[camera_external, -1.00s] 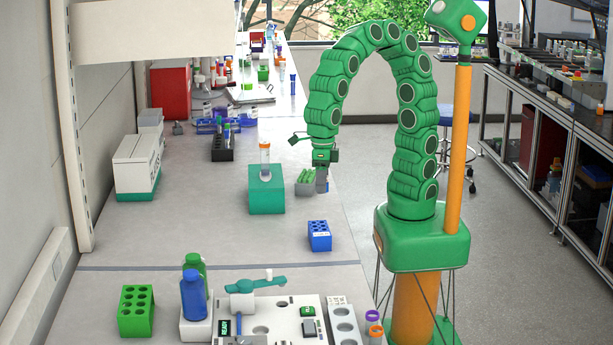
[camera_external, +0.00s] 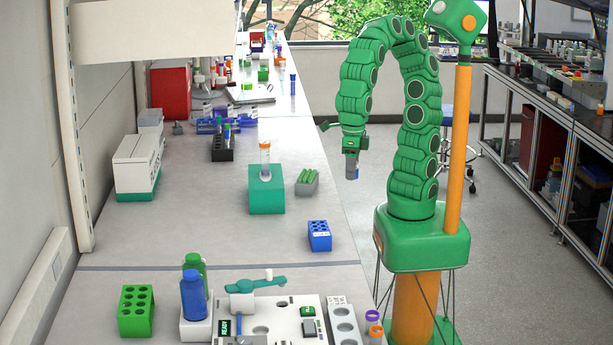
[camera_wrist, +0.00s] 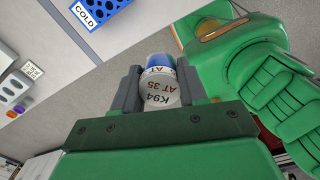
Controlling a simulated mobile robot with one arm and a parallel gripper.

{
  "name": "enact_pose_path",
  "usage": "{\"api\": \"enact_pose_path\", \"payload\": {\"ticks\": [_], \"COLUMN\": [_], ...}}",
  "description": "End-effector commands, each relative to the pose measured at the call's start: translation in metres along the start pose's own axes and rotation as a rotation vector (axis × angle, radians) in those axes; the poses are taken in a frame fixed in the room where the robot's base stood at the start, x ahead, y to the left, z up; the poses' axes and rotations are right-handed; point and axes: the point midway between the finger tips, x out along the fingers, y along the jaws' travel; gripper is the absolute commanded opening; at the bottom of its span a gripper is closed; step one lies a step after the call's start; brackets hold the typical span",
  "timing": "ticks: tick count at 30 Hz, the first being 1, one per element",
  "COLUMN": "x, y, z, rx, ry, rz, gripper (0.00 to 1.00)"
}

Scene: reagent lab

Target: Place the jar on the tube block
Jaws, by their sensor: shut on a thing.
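My gripper (camera_external: 351,171) is beyond the right edge of the bench, pointing down and raised. In the wrist view its fingers (camera_wrist: 160,80) are shut around the sides of a small white jar (camera_wrist: 160,92). The jar has a blue cap and dark lettering on its label. In the external view the fingers mostly hide the jar. A blue tube block (camera_external: 319,236) with rows of holes stands near the bench's right edge, nearer the camera than my gripper. The same block, with a COLD label, shows at the top of the wrist view (camera_wrist: 108,8). Nothing rests on it.
A teal block (camera_external: 267,197) with an orange-capped tube and a grey rack (camera_external: 305,189) of green tubes stand behind the blue block. A green holed block (camera_external: 135,311), blue bottle (camera_external: 194,295) and white device (camera_external: 285,322) are in front. The bench left of the blue block is clear.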

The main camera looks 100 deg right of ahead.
Motion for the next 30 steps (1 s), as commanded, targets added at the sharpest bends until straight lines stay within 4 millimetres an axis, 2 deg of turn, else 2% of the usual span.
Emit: {"api": "enact_pose_path", "payload": {"ticks": [19,30], "x": [0.034,0.072], "y": [0.057,0.082], "z": [0.045,0.064], "rx": [0.000,0.001], "ry": [0.000,0.001], "rz": [-0.002,-0.001], "gripper": [0.12,0.12]}}
